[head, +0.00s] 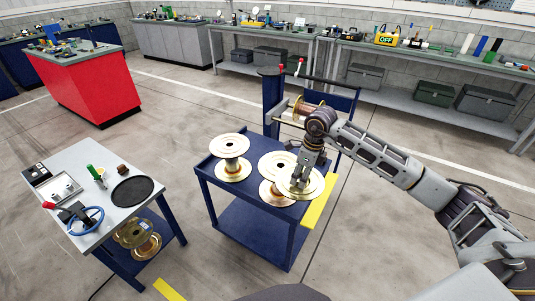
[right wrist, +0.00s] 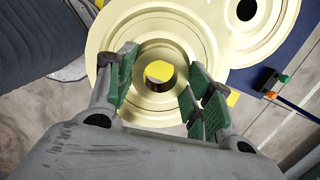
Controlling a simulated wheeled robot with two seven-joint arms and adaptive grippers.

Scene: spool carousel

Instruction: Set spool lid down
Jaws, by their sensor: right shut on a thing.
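My right gripper (head: 303,182) points down over the front right of the blue cart, its fingers shut on the spool lid (head: 318,189), a pale gold disc. In the right wrist view the gripper's green-padded fingers (right wrist: 160,92) stand either side of the lid's raised hub, and the lid (right wrist: 115,45) has a central hole showing yellow below. Beside it, partly overlapped in the head view, is a gold spool (head: 272,162) on the cart; its flange also shows in the right wrist view (right wrist: 272,32). Whether the lid touches anything below is hidden. My left gripper is out of view.
Another gold spool (head: 231,146) stands at the cart's left; the blue cart top (head: 208,163) is bare along its left edge. A copper spool (head: 318,104) sits on the stand behind. The left table holds a black round mat (head: 133,191). A yellow floor strip (head: 318,202) lies right of the cart.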

